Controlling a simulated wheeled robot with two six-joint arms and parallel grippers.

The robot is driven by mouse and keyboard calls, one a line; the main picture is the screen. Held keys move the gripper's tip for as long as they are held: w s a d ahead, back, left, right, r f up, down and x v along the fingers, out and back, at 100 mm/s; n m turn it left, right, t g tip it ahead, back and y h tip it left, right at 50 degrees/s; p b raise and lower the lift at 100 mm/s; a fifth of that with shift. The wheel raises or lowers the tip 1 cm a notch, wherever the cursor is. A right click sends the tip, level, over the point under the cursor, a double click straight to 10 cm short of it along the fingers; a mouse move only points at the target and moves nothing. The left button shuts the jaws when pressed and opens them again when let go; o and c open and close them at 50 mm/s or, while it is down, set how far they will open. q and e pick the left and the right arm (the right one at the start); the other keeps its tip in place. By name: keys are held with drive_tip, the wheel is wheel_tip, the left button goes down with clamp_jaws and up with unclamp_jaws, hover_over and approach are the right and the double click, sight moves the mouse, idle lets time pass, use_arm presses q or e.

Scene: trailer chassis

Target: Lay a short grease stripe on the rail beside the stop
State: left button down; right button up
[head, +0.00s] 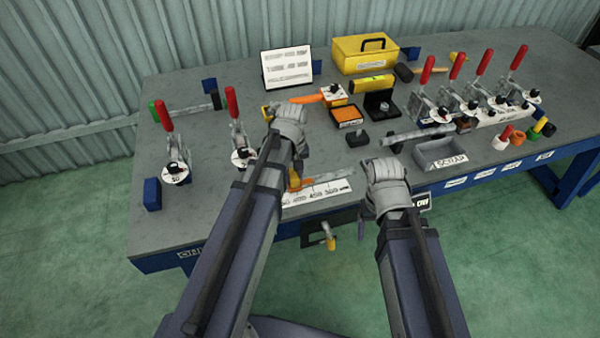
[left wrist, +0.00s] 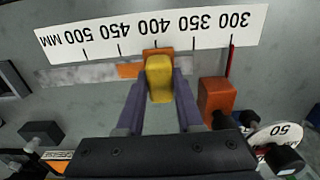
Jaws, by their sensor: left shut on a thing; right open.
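My left gripper (left wrist: 157,95) is shut on a yellow block-like tool (left wrist: 159,78), which reaches down to the grey rail (left wrist: 85,73); its lower end also shows in the head view (head: 294,181). Around its tip in the left wrist view is an orange piece or patch on the rail (left wrist: 129,71); whether tip and rail touch is hard to tell. An orange-brown block (left wrist: 217,97), possibly the stop, stands right of the tool. The ruler plate (left wrist: 150,38) runs along the rail. My right gripper (head: 372,167) is open at the bench's front; its fingers are mostly hidden.
Red-handled clamps (head: 168,145) stand at left, and several more (head: 445,90) at right. A grey scrap bin (head: 440,153) lies right of my right gripper. An orange-topped box (head: 347,117) and a yellow case (head: 363,60) stand farther back.

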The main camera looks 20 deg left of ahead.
use_arm(q)
drive_tip(key=shift+s+a, duration=0.1)
wheel_tip(320, 180, up, 6)
drive_tip(key=p, duration=0.6)
idle(0.4)
wheel_tip(320, 180, up, 3)
drive_tip(key=p, duration=0.3)
drive_tip(key=shift+r, duration=0.1)
idle(0.5)
